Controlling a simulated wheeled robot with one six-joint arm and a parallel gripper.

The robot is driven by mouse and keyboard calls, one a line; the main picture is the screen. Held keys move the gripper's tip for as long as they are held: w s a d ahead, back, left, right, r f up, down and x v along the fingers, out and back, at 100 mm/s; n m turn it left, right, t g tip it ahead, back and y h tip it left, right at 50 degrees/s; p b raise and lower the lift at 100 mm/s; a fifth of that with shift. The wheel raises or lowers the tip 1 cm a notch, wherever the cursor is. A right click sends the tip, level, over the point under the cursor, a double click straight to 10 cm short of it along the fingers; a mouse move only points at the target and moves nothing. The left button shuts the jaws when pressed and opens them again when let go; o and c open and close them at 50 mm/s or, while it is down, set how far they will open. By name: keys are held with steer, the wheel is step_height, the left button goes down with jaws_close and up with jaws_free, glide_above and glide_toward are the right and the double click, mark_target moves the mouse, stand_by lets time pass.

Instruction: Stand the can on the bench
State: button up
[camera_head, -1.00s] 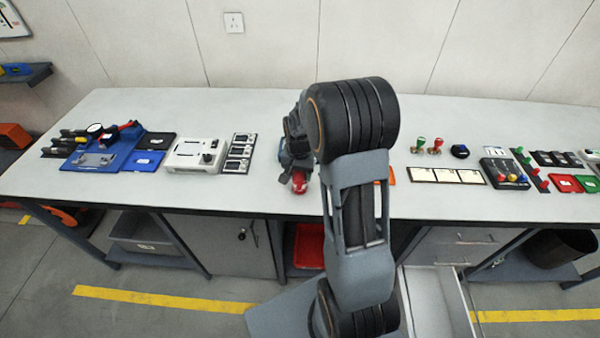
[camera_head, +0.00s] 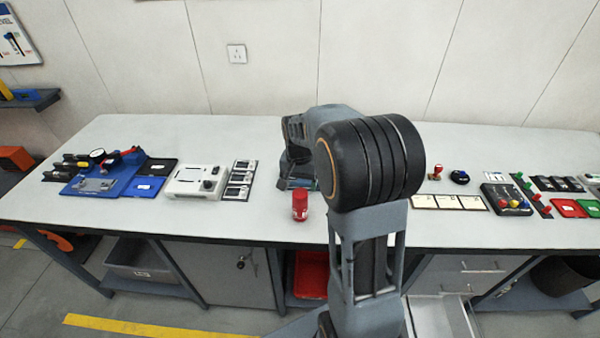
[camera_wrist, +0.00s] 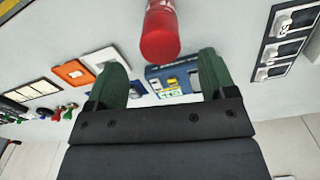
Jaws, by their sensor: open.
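The red can (camera_head: 300,206) stands upright on the bench (camera_head: 262,224), near its front edge and left of my arm. In the wrist view the can (camera_wrist: 160,38) shows at the top middle, beyond the fingertips and apart from them. My gripper (camera_wrist: 168,72) is open, with its two green fingers spread and nothing between them. In the head view most of the gripper is hidden behind my arm.
Left of the can are a white device (camera_head: 196,182), a row of switches (camera_head: 240,180) and a blue fixture board (camera_head: 104,174). White cards (camera_head: 448,202) and a button box (camera_head: 506,199) lie to the right. An open red bin (camera_head: 311,274) is below the bench.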

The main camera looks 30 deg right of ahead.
step_height(320, 180, up, 4)
steer(key=shift+s+a+r, duration=0.1)
steer(key=shift+a+r, duration=0.05)
steer(key=s+a+r+n+t, duration=0.1)
steer(key=s+a+n+t, duration=0.1)
steer(key=s, duration=0.6)
steer(key=s+a+r+n+t, duration=0.2)
steer(key=s+a+n, duration=0.3)
steer(key=s+a, duration=0.1)
steer(key=shift+s+a+r+n+t, duration=0.2)
steer(key=shift+s+a+n+t, duration=0.1)
steer(key=shift+s, duration=0.55)
